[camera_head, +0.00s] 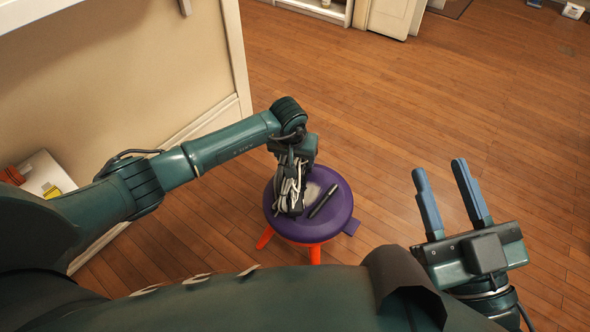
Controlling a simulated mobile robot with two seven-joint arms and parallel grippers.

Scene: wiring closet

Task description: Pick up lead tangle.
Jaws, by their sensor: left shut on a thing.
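The lead tangle (289,190), a bunch of pale grey and dark cords, is at the left part of a round purple stool top (335,215). My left gripper (292,180) reaches down over it from above and is shut on it. The fingertips are largely hidden by the cords and the wrist. I cannot tell whether the tangle still touches the stool. My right gripper (452,197) is open and empty, off to the right of the stool with its fingers pointing up in the picture.
A dark pen-like object (323,201) lies on the stool, right of the tangle. The stool has orange legs (265,238). A wall stands at the left, with a white box (45,175) near it.

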